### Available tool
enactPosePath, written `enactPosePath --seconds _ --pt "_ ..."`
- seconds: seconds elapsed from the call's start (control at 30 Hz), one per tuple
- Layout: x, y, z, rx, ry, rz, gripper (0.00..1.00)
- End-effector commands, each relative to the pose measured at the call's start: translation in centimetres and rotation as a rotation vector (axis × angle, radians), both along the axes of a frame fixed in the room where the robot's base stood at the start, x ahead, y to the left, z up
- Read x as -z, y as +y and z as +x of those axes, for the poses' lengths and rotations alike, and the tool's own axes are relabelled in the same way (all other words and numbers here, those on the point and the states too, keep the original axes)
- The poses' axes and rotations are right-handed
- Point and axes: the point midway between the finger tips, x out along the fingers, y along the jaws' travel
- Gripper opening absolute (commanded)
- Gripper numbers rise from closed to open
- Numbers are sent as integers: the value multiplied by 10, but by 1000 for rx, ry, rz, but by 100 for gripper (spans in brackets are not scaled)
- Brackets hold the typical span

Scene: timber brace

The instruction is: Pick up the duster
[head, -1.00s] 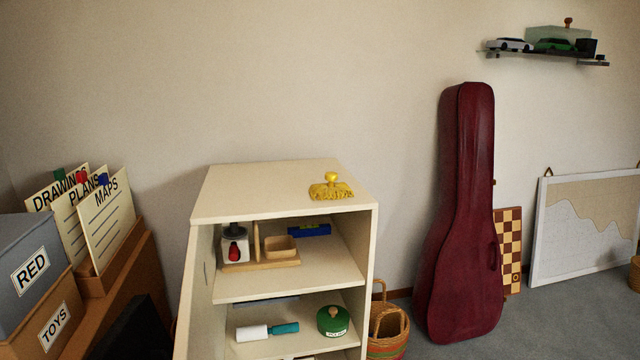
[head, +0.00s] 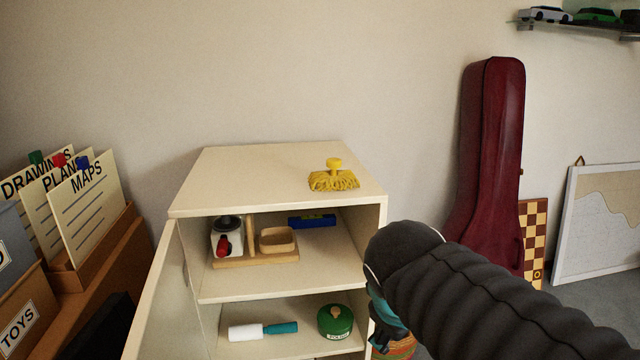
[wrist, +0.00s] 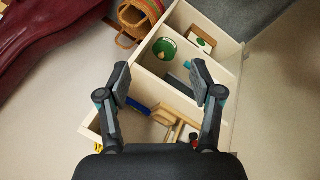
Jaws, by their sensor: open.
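The duster (head: 334,177) is yellow, with a round knob on top and a shaggy fringed base. It rests on top of the cream cabinet (head: 240,180), toward the right side, in the head view. In the wrist view only a small yellow bit (wrist: 98,147) shows at the cabinet's edge, partly hidden by my gripper. My gripper (wrist: 161,80) is open and empty in the wrist view, its fingers spread in front of the cabinet's shelves. In the head view my dark arm reaches in at the lower right, apart from the duster.
The cabinet's shelves hold a green tin (head: 335,321), a blue level (head: 312,221) and a wooden tray. Its door stands open at left. A red instrument case (head: 490,150) leans on the wall at right. The cabinet top around the duster is clear.

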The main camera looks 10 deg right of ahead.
Motion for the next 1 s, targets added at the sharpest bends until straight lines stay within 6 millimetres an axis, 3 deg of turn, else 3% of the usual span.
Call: enactPosePath --seconds 0.07,0.27,0.4,0.5,0.63,0.8,1.0 --pt "-1 -4 33 -185 61 -210 65" --pt "-37 1 119 -584 222 -762 65" --pt "-68 30 180 -788 345 -1150 65" --pt "-90 59 216 -875 429 -1397 65" --pt "-112 96 246 -928 518 -1640 65" --pt "-128 124 262 -939 584 -1801 65" --pt "-132 112 279 -934 602 -1828 65"
